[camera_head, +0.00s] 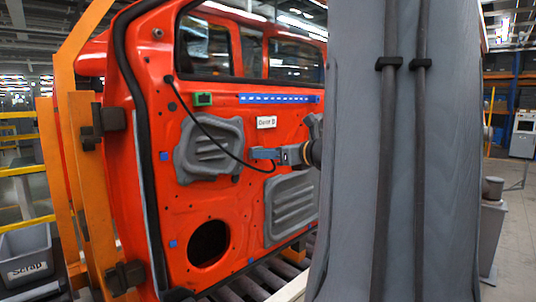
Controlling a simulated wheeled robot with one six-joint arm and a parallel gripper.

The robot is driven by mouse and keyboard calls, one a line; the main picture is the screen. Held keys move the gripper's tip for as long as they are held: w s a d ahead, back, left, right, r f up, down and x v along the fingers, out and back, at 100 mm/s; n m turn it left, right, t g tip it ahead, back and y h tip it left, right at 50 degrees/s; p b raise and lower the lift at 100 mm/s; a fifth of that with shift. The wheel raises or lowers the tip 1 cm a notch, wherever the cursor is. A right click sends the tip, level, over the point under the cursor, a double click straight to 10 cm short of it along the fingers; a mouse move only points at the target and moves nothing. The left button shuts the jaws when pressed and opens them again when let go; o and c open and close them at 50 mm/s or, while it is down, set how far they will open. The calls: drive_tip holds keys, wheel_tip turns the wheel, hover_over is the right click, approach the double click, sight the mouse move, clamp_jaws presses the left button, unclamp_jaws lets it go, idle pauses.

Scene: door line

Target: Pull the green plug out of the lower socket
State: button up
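A small green block with a darker middle (203,99) sits on the upper part of the red door (150,60); I cannot tell whether it is a socket or a plug. A black cable (207,133) hangs from the door's upper left and curves down to the right, ending by my gripper (255,153). My gripper is in front of the door's middle, pointing left, below and right of the green block. Its fingertips are too small to tell whether they are open or hold anything. A lower socket and a green plug there cannot be made out.
My grey column blocks much of the right side. The door carries grey panels (208,150), a white label (266,122) and a blue strip (280,99). An orange frame (88,180) stands at left, with a grey scrap bin (28,262). Rollers (250,288) lie below.

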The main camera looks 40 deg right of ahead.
drive_tip(key=shift+o, duration=1.4)
clamp_jaws()
drive_tip(key=shift+s, duration=0.15)
drive_tip(key=shift+s, duration=0.2)
drive_tip(key=shift+s+d, duration=0.1)
drive_tip(key=shift+s, duration=0.4)
drive_tip(key=shift+s+d+p, duration=0.2)
drive_tip(key=shift+s+p, duration=0.65)
drive_tip(key=shift+s, duration=2)
